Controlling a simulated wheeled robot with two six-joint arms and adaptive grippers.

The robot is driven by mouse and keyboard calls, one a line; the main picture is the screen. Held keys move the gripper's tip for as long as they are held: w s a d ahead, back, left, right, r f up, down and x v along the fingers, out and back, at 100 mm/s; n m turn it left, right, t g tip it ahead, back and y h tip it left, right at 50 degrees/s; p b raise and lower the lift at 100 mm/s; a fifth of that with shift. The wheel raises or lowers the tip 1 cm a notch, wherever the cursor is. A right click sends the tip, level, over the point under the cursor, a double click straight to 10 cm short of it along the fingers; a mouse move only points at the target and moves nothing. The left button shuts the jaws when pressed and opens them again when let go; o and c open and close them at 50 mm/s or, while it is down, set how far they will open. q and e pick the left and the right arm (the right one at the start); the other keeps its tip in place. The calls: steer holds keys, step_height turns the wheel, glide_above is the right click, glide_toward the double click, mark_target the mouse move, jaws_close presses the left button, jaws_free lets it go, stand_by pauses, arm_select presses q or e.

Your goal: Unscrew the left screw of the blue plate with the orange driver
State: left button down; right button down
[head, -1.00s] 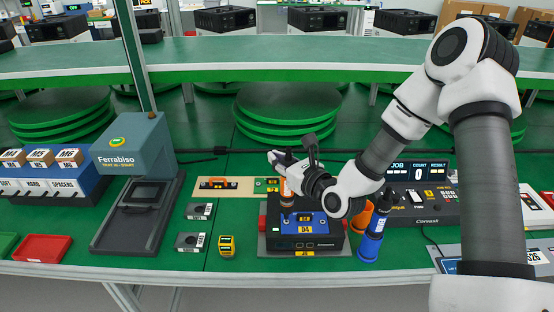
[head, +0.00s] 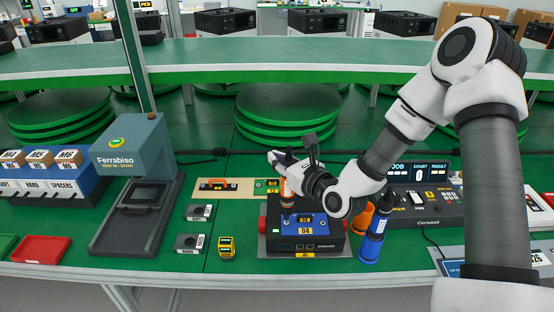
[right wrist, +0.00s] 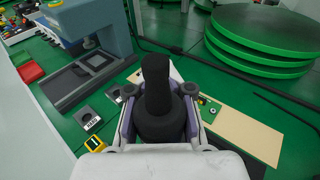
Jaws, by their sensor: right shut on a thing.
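The blue plate (head: 318,230), marked D4, lies on top of a black unit (head: 272,238). The orange driver (head: 286,188) stands upright above the plate's left end. My right gripper (head: 284,168) is shut on the driver's upper part. The driver's lower end reaches down to the left end of the plate. The left screw is hidden under it, and I cannot tell whether the tip is seated in it. A screw shows at the plate's right side (head: 323,222). In the right wrist view a dark shape fills the space between the fingers (right wrist: 158,105). My left gripper is out of view.
A blue driver (head: 373,240) and an orange holder (head: 363,219) stand right of the black unit. A counter console (head: 425,208) lies farther right. A beige board (head: 235,194), two grey blocks and a yellow block (head: 226,247) are to the left. A shelf (head: 220,62) crosses behind.

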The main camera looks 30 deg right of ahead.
stand_by(0.3)
step_height(320, 180, up, 6)
steer(key=p, duration=0.3)
steer(key=shift+p, duration=0.35)
steer(key=shift+d, duration=0.1)
